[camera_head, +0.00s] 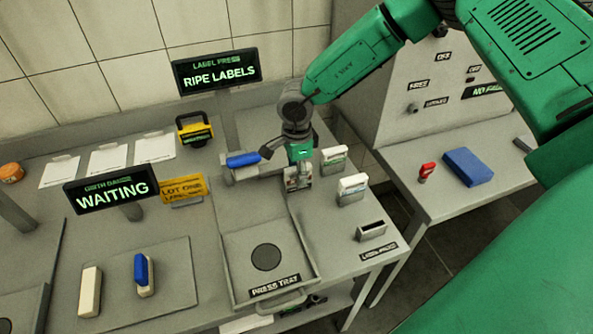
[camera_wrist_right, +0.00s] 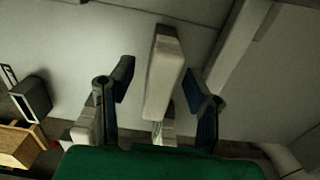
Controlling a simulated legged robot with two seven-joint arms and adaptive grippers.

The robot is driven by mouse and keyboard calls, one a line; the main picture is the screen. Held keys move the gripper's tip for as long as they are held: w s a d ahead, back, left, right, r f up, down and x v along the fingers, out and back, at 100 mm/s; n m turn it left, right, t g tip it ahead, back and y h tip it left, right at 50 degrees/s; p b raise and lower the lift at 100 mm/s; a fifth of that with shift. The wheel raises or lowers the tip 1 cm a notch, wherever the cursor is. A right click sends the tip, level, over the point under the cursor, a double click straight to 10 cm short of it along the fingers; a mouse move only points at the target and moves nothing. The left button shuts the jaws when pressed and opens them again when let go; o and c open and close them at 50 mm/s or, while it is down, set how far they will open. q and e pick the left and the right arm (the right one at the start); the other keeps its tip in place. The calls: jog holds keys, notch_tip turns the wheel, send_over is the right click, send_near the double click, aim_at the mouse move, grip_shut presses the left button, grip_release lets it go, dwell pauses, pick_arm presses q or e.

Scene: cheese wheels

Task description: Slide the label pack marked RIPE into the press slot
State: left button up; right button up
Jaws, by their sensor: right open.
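My right gripper (camera_head: 297,172) points down at the back of the press table, its jaws open. In the right wrist view a pale block (camera_wrist_right: 165,75), probably a label pack, stands between the two fingers with a gap on each side. In the head view the gripper mostly hides what is below it. Two white-topped label packs stand to its right, one farther back (camera_head: 334,160) and one nearer (camera_head: 353,187). Their markings are too small to read. A grey holder with a dark slot (camera_head: 371,231) is nearer the front, beside a label plate. My left gripper is out of view.
The press tray (camera_head: 232,276) with a dark disc lies in front. A blue-handled lever (camera_head: 243,160) is left of the gripper. Signs read RIPE LABELS (camera_head: 218,72) and WAITING (camera_head: 112,190). A side table at right holds a blue block (camera_head: 467,167) and a red item (camera_head: 426,171).

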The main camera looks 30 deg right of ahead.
notch_tip(320, 180, up, 12)
dwell(0.5)
jog(key=shift+f, duration=0.15)
dwell(0.3)
